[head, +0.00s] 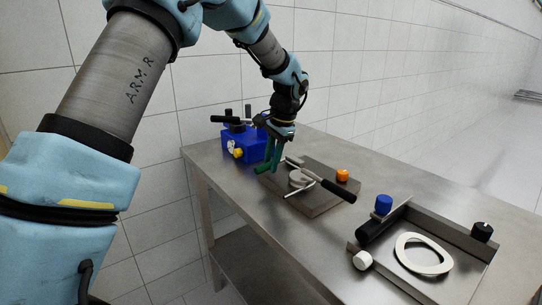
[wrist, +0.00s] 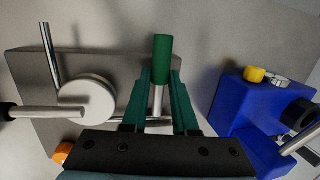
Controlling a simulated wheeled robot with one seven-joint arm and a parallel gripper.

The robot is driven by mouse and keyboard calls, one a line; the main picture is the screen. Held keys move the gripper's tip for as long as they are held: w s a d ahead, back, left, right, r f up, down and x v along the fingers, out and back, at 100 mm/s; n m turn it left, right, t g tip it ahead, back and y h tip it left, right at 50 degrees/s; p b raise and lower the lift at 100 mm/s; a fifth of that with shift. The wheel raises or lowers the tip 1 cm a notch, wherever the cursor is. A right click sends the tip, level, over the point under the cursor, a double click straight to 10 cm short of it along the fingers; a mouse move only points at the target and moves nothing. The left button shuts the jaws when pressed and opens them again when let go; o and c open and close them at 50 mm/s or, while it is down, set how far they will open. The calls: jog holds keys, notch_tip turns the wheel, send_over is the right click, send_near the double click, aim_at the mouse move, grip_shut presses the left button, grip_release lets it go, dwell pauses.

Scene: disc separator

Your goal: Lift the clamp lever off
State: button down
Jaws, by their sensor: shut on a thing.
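A lever with a green handle (wrist: 162,58) and a silver rod (wrist: 157,102) lies between the fingers of my gripper (wrist: 161,77) in the wrist view. My gripper is shut on it. In the head view my gripper (head: 271,165) is over the left end of a dark base plate (head: 318,208); the handle is hard to tell from the green fingers there. A round grey hub (head: 299,178) stands on the plate, and also shows in the wrist view (wrist: 86,102). A black-handled lever (head: 338,190) reaches right from the hub. Whether the held lever touches the hub or plate is unclear.
An orange knob (head: 342,175) sits on the plate. A blue box (head: 240,146) with yellow and black fittings stands close left of my gripper. A tray (head: 458,243) holding a pale ring (head: 424,240) is at the right. Bare steel table (head: 385,180) lies behind the plate.

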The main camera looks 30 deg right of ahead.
jog(key=r+y+p, duration=0.1)
jog(key=p, duration=0.1)
jog(key=y+p, duration=0.1)
jog(key=p, duration=0.2)
jog(key=shift+d+r+g+y, duration=0.3)
jog(key=shift+r, duration=0.1)
jog(key=y+p, duration=0.2)
jog(key=shift+d+r+m+p, duration=0.1)
jog(key=shift+d+m+p, duration=0.1)
jog(key=shift+m+p, duration=0.15)
jog(key=c, duration=0.7)
grip_release()
jog(key=shift+w, duration=0.1)
jog(key=b+v, duration=0.2)
jog(key=v, duration=0.8)
jog(key=shift+w+d+r+b, duration=0.1)
jog(key=shift+d+r+b, duration=0.15)
jog(key=shift+r+b, duration=0.1)
